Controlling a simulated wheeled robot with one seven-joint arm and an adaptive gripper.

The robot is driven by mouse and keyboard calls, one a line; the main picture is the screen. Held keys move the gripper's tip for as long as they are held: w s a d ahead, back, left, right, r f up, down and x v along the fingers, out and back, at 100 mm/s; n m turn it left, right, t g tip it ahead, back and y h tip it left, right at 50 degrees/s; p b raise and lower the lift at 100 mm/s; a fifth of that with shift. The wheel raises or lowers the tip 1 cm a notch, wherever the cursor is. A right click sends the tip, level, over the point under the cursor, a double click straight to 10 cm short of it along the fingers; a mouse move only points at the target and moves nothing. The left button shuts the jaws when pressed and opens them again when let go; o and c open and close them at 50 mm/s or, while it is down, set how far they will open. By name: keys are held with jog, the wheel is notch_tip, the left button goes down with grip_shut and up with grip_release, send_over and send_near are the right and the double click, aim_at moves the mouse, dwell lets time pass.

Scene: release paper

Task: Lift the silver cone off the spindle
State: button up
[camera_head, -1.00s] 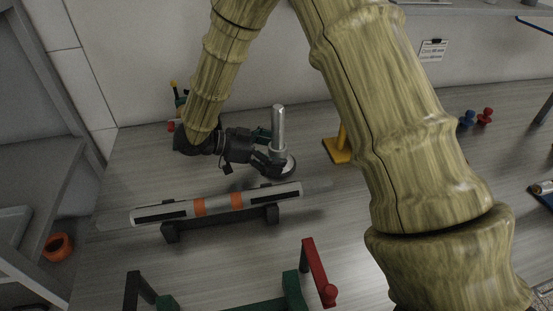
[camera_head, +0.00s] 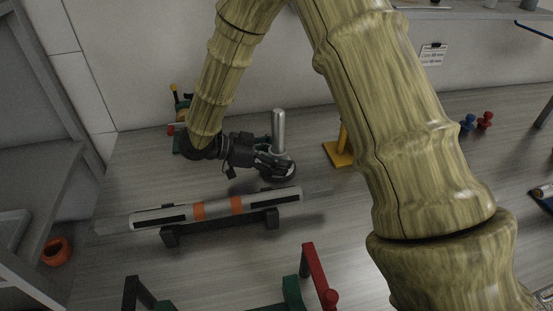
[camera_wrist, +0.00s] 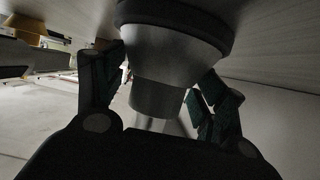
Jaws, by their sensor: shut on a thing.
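The silver spindle (camera_head: 278,125) stands upright on the bench at centre left in the head view. The silver cone sits low around it, mostly hidden there by my gripper (camera_head: 266,160). In the wrist view the cone (camera_wrist: 168,60) fills the upper middle, with its wide dark-rimmed end at the top of the picture and a narrower collar below. A short length of the spindle (camera_wrist: 163,125) shows beyond the collar. My gripper (camera_wrist: 158,92) has a green-padded finger on each side of the cone and is shut on it. The exact contact is dark.
A white tube with orange bands (camera_head: 218,207) lies on a black cradle (camera_head: 225,226) just in front of my gripper. A yellow stand (camera_head: 338,154) is to the right. Red and green frames (camera_head: 315,272) stand at the front. Bench right of the tube is clear.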

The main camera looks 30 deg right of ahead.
aim_at(277, 110)
jog(key=shift+r+p, duration=0.45)
jog(key=shift+r, duration=0.1)
jog(key=c, duration=0.7)
jog(key=shift+r+p, duration=0.6)
jog(key=shift+r, duration=0.05)
grip_shut()
jog(key=shift+r+p, duration=2.25)
jog(key=shift+r, duration=0.05)
jog(key=shift+r, duration=0.15)
jog(key=shift+a+r+p, duration=0.1)
jog(key=shift+r+p, duration=3.1)
jog(key=shift+r, duration=0.15)
jog(key=shift+r+p, duration=3.1)
jog(key=shift+r, duration=0.4)
jog(key=shift+r, duration=0.15)
jog(key=shift+r+p, duration=1.15)
jog(key=shift+r, duration=0.15)
